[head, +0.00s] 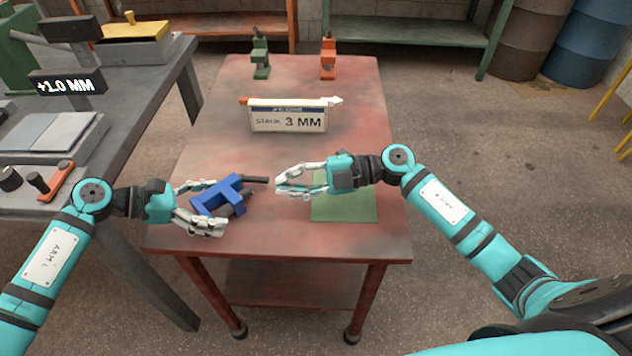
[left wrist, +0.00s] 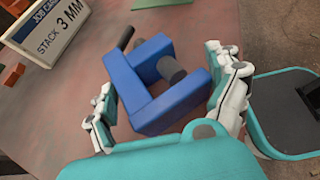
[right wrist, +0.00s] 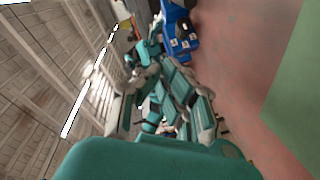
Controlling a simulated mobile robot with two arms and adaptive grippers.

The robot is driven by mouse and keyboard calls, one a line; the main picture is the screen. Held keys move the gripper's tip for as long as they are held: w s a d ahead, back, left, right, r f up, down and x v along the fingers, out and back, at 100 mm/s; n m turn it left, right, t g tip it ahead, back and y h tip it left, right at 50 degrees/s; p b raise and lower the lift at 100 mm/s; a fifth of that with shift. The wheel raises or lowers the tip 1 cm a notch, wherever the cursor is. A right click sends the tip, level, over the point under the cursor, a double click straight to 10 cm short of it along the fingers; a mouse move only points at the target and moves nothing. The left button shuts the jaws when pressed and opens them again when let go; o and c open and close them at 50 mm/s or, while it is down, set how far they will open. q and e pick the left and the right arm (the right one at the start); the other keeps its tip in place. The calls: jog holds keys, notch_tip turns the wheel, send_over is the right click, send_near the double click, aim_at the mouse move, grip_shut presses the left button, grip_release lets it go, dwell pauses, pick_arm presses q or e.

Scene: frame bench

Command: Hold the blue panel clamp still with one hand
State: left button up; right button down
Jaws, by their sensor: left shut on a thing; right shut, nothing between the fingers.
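The blue panel clamp (head: 219,194) is on or just above the red table, left of its middle. It has a blue C-shaped frame with a dark screw and a dark handle bar. My left gripper (head: 204,206) is shut on the clamp's frame, one finger on each side; the left wrist view shows the clamp (left wrist: 150,98) between the fingers. My right gripper (head: 279,185) is shut and empty, just right of the clamp's handle end. The right wrist view shows part of the blue clamp (right wrist: 181,28). I cannot tell whether the clamp touches the table.
A green mat (head: 345,207) lies under my right gripper. A "STACK 3 MM" sign (head: 288,118) stands behind the clamp. A green clamp (head: 260,58) and an orange clamp (head: 328,60) stand at the table's far edge. A grey bench (head: 120,110) is on the left.

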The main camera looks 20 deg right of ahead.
jog(key=s+d, duration=0.2)
jog(key=d, duration=0.1)
jog(key=s+d, duration=0.1)
jog(key=d, duration=0.1)
jog(key=shift+s+r, duration=0.1)
jog(key=shift+r, duration=0.25)
jog(key=shift+s+a+f+m+t+h, duration=0.25)
jog(key=shift+a+f+m+t, duration=0.15)
jog(key=shift+m+t, duration=0.1)
jog(key=shift+s+a+f+m+t+h, duration=0.25)
jog(key=shift+a+f+m+t, duration=0.15)
jog(key=shift+t, duration=0.1)
jog(key=shift+s+a+m+t+h, duration=0.2)
jog(key=shift+m+t+h, duration=0.1)
jog(key=shift+m+t, duration=0.3)
jog(key=shift+s+a+r+m+t+h, duration=0.2)
jog(key=shift+m+t+h, duration=0.1)
jog(key=shift+t, duration=0.2)
jog(key=shift+s+r+m+t+h, duration=0.3)
jog(key=shift+r+m+t, duration=0.2)
jog(key=shift+t, duration=0.3)
jog(key=shift+w, duration=0.1)
